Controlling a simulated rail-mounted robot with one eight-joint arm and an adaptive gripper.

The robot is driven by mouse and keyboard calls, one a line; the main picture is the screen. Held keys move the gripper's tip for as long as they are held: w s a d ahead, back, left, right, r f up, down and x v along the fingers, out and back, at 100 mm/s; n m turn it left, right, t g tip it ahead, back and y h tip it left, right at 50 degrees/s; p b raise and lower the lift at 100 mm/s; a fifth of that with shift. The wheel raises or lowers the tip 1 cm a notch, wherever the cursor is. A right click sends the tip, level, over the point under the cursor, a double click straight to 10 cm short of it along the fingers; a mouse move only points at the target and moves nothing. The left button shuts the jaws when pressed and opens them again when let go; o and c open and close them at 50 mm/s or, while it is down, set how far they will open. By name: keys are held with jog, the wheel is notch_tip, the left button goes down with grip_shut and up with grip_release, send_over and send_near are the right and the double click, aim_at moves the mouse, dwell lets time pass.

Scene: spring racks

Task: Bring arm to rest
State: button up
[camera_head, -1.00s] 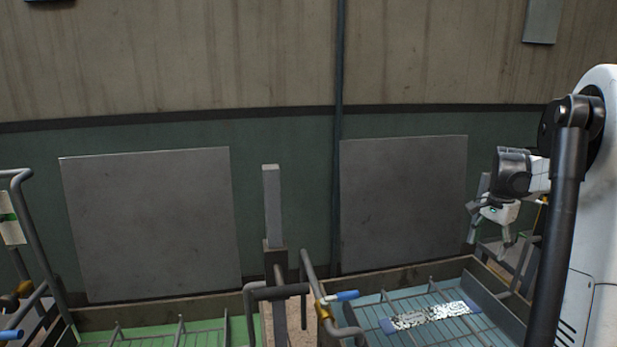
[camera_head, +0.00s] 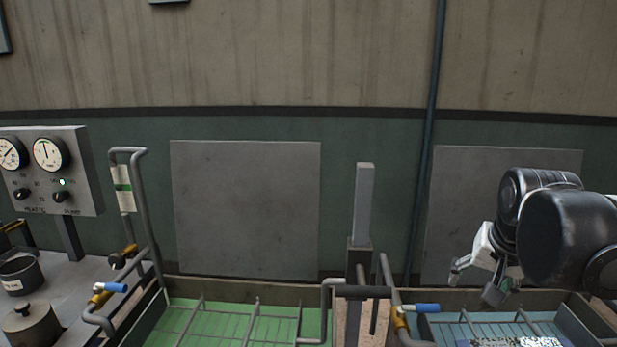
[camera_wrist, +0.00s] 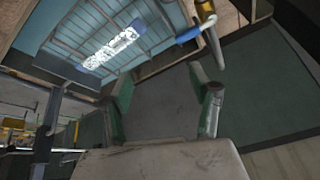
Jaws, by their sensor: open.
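My gripper (camera_head: 477,281) is at the right of the head view, in front of a grey wall panel and above the blue-floored rack (camera_head: 455,328). In the wrist view its two fingers (camera_wrist: 165,95) stand apart with nothing between them. The blue rack also shows in the wrist view (camera_wrist: 70,35), with a white speckled strip (camera_wrist: 110,47) lying on its wires. In the head view the strip (camera_head: 520,342) is cut by the bottom edge.
A green-floored rack (camera_head: 235,322) is left of the blue one, with a grey post (camera_head: 364,205) between them. Pipe handles with blue grips (camera_head: 422,308) rise at the racks' edges. A gauge box (camera_head: 47,170) and pots (camera_head: 30,322) stand at far left.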

jog(key=s+a+f+n+t, duration=0.1)
jog(key=s+a+f+n, duration=0.1)
jog(key=s+a, duration=0.3)
jog(key=s+a+f+n+t+y, duration=0.1)
jog(key=s+a+f+n, duration=0.2)
jog(key=s+a, duration=0.2)
jog(key=shift+a+f+n, duration=0.25)
jog(key=shift+a+n, duration=0.15)
jog(key=shift+a, duration=0.6)
